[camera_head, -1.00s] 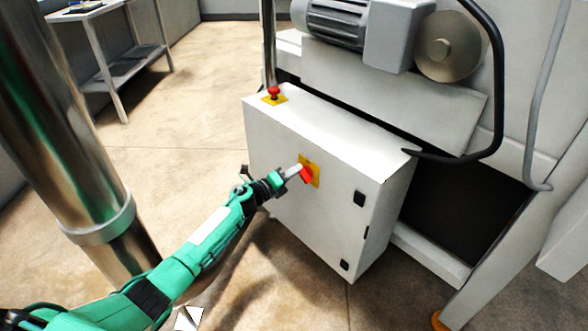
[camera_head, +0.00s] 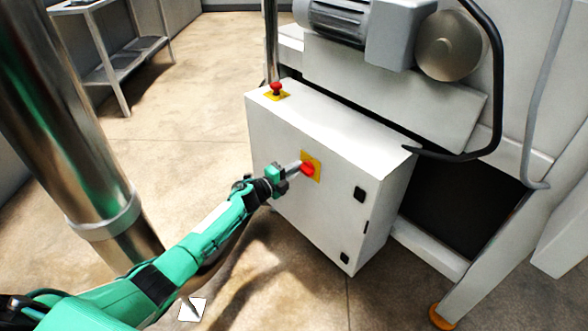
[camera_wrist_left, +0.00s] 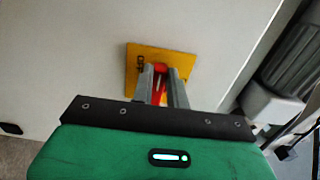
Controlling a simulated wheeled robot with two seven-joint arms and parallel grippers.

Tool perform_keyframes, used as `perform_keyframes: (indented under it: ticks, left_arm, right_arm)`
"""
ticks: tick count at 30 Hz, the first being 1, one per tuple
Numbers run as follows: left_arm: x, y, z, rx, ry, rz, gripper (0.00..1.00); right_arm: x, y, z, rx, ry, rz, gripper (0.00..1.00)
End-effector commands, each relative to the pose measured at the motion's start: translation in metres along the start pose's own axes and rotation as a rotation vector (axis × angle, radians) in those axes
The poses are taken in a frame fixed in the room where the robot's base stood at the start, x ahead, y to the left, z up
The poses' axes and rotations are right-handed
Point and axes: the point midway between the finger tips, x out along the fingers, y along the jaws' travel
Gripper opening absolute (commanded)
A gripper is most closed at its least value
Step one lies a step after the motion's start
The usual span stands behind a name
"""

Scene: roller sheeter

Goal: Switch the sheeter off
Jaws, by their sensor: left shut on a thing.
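The sheeter's electrical cabinet (camera_head: 330,185) is a white box below the motor. A red rotary switch (camera_head: 307,169) on a yellow plate (camera_head: 313,160) sits on its front face. My left gripper (camera_head: 300,168) is at the switch and shut on its red handle. In the left wrist view the two grey fingers (camera_wrist_left: 162,88) are on either side of the red handle (camera_wrist_left: 159,97), in front of the yellow plate (camera_wrist_left: 133,72). The fingers hide part of the handle. My right gripper is not in view.
A red emergency button (camera_head: 276,88) on a yellow base stands on top of the cabinet. Black latches (camera_head: 360,194) are on its front. A grey motor (camera_head: 335,22) and a black cable (camera_head: 497,90) are above. A metal table (camera_head: 110,60) is far left.

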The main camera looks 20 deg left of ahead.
Motion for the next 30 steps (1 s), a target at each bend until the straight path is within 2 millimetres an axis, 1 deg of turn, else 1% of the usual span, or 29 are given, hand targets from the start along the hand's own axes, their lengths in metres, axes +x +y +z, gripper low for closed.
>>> perform_keyframes:
  ticks: [10,11,12,14,23,26,30]
  left_arm:
    - [-0.001,0.002,0.000,-0.006,-0.001,0.003,0.00]
    - [-0.001,0.002,0.000,-0.006,-0.001,0.003,0.19]
    - [-0.001,0.002,0.000,-0.006,-0.001,0.003,0.27]
    - [-0.001,0.002,0.000,-0.005,-0.001,0.002,0.37]
    - [-0.001,0.001,0.000,-0.003,0.000,0.001,0.37]
    - [-0.008,0.001,0.001,-0.003,-0.001,0.002,0.37]
    - [-0.027,0.001,0.001,-0.003,-0.001,0.002,0.37]
  right_arm:
    - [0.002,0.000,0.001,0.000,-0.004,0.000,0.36]
    - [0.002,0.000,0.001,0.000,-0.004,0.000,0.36]
    - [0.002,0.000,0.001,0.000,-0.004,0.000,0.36]
    - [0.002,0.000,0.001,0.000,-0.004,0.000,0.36]
    - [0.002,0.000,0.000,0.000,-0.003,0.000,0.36]
    - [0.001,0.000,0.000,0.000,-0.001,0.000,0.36]
    - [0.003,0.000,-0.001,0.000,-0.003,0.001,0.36]
